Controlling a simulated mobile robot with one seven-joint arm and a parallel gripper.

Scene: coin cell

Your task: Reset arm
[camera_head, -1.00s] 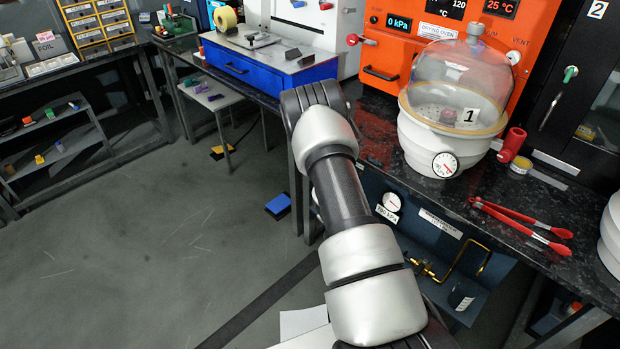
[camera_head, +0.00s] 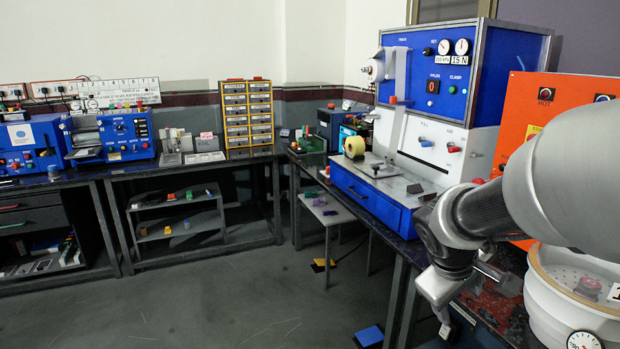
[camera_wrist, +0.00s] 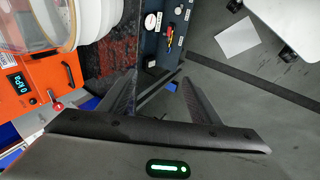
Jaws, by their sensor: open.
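My gripper (camera_wrist: 160,77) is open, with two dark fingers spread apart in the wrist view. Nothing shows between the fingers. It hangs at the front edge of the black bench, and past the fingers are the bench's lower front panel and the grey floor. In the head view my arm reaches in from the right and bends down beside the white round vessel (camera_head: 560,315). The arm covers part of the vessel and of the orange oven (camera_head: 525,105).
The blue and white press (camera_head: 425,165) stands behind my arm, with a tape roll (camera_head: 355,146) on its deck. A small grey table (camera_head: 330,208) stands below. A bench with drawers (camera_head: 249,112) runs along the back wall. The floor (camera_head: 240,300) at centre is open.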

